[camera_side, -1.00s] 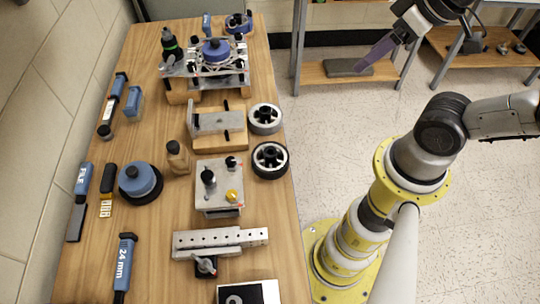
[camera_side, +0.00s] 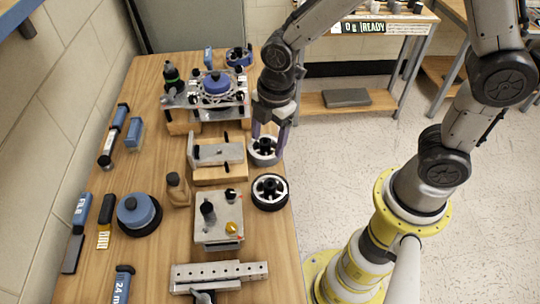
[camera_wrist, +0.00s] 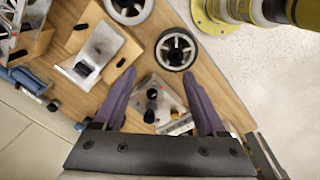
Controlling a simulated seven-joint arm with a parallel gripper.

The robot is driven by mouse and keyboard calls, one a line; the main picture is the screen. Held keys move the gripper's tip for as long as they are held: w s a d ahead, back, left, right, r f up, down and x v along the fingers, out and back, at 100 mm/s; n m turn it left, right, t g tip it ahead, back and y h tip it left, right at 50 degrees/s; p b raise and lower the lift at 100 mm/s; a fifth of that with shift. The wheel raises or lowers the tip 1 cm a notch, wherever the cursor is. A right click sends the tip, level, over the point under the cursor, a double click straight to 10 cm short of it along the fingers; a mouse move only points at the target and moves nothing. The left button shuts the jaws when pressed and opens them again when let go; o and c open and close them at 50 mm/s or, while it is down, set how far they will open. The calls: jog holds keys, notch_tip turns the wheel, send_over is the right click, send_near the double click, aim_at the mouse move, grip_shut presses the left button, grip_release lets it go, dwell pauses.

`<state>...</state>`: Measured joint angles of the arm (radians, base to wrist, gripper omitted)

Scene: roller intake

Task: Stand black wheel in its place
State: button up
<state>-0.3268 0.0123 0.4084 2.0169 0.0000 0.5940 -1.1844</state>
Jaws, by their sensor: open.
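The black wheel (camera_side: 269,191), with a dark tyre and light inner ring, lies flat near the table's right edge. In the wrist view it (camera_wrist: 176,48) lies just beyond the fingertips, clear of them. My gripper (camera_side: 268,142) is open and empty, pointing down, its purple fingers overlapping the grey wheel (camera_side: 263,151) in the side view. The wrist view shows the fingers (camera_wrist: 159,76) wide apart, with that grey wheel (camera_wrist: 130,8) outside them at the top. A metal angle bracket (camera_side: 213,155) sits on a wooden block left of the wheels. Which place is the wheel's own, I cannot tell.
A grey box (camera_side: 215,222) with knobs stands left of the black wheel. A perforated metal bar (camera_side: 218,275) lies nearer. A fixture with a blue disc (camera_side: 216,83) stands at the back. The bottle (camera_side: 177,188) and blue-topped round part (camera_side: 138,214) are further left.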

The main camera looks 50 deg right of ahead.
aim_at(270, 181)
jog(key=shift+n+g, duration=0.3)
jog(key=shift+g, duration=0.3)
jog(key=shift+s+a+f, duration=0.25)
jog(key=shift+s+f, duration=0.05)
jog(key=shift+f, duration=2)
jog(key=shift+s+a+f, duration=0.25)
jog(key=shift+s+f, duration=0.1)
jog(key=shift+f, duration=1.95)
jog(key=shift+s+a+f, duration=0.25)
jog(key=shift+s+f, duration=0.05)
jog(key=shift+f, duration=2)
jog(key=shift+f, duration=0.1)
jog(key=c, duration=0.9)
jog(key=shift+r, duration=0.45)
grip_shut()
notch_tip(270, 181, up, 6)
jog(key=shift+f, duration=0.25)
